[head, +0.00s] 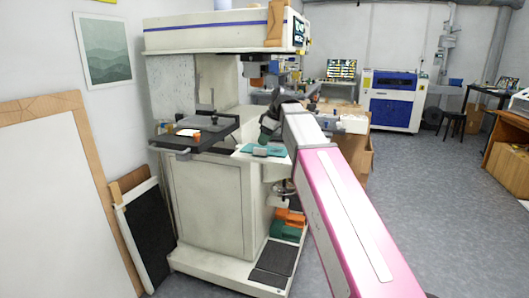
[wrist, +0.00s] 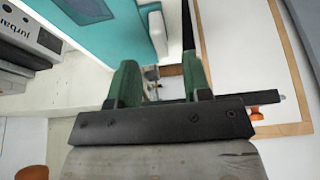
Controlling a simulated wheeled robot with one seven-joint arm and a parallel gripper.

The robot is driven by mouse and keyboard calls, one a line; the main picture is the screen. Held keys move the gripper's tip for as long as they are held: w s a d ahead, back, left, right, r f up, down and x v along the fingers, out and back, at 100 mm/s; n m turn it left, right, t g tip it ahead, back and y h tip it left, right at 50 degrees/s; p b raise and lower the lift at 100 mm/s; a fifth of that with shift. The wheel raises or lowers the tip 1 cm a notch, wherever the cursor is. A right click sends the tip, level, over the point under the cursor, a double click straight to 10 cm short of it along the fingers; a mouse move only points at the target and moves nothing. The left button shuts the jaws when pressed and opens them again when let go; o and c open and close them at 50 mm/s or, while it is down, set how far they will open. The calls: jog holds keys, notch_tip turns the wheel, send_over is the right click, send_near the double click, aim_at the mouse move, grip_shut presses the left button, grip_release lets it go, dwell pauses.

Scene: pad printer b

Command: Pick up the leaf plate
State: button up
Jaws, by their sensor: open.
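A small dark teal-grey plate (head: 268,152) lies on a teal mat (head: 246,148) on the pad printer's white side shelf. The plate also shows in the wrist view (wrist: 88,9), cut by the top edge, on the mat (wrist: 118,42). It may be the leaf plate; I cannot make out a leaf on it. My gripper (wrist: 160,78) has two green fingers, apart, with nothing held between them. In the head view my gripper (head: 268,128) is just above the shelf, close to the mat, partly hidden by my arm.
The pad printer (head: 210,205) stands beside my arm. Its black tray (head: 215,135) holds small orange and white items. Orange and green bins (head: 288,222) sit low on its base. A framed board (head: 45,190) leans at the left. The floor (head: 440,200) at right is clear.

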jog(key=shift+x, duration=2.35)
jog(key=shift+a, duration=0.1)
grip_shut()
